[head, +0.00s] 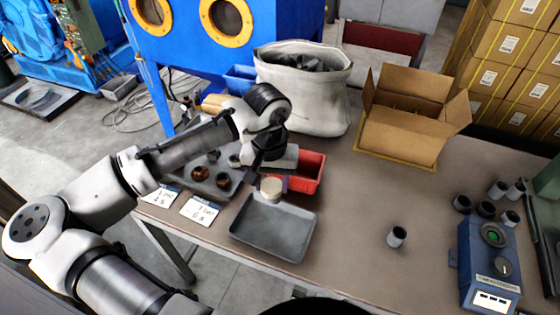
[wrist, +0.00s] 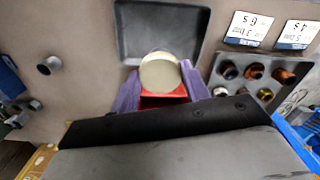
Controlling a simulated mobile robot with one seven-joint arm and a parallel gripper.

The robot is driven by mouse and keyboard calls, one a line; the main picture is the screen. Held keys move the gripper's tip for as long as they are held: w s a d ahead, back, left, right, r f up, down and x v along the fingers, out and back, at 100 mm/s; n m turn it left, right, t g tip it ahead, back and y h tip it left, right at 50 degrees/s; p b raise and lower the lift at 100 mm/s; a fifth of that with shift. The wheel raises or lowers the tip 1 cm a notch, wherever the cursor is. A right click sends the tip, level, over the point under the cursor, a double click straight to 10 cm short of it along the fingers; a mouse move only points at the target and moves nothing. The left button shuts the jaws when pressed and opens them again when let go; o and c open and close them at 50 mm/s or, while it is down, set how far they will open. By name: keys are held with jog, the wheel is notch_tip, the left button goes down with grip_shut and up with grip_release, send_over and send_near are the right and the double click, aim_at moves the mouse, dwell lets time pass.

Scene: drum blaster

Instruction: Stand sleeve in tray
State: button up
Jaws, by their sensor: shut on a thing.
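My gripper (wrist: 160,88) has its purple fingers shut on a pale cream cylinder (wrist: 160,72). The cylinder's round, solid-looking end faces up, and its lower part is mostly hidden. In the head view the cylinder (head: 271,187) is at the back edge of a shallow grey tray (head: 232,229); I cannot tell its height above the table. The tray is empty and also shows in the wrist view (wrist: 122,30). A grey hollow sleeve (head: 397,236) stands alone on the table to the right of the tray.
A red bin (head: 312,172) is close behind my gripper. A rack (head: 222,189) of copper and dark fittings and two cards (head: 199,210) lie left. A white sack (head: 303,90) and open carton (head: 405,130) stand behind. Several sleeves (head: 486,209) and a blue device (head: 488,265) are right.

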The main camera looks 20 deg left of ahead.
jog(key=shift+w, duration=0.15)
jog(key=shift+f+b, duration=0.45)
notch_tip(320, 180, down, 13)
jog(key=b, duration=0.9)
jog(key=shift+r+b, duration=0.1)
jog(key=shift+b, duration=0.3)
jog(key=shift+f+b, duration=0.4)
jog(key=shift+f, duration=0.25)
jog(key=o, duration=1.1)
jog(key=shift+c, duration=0.2)
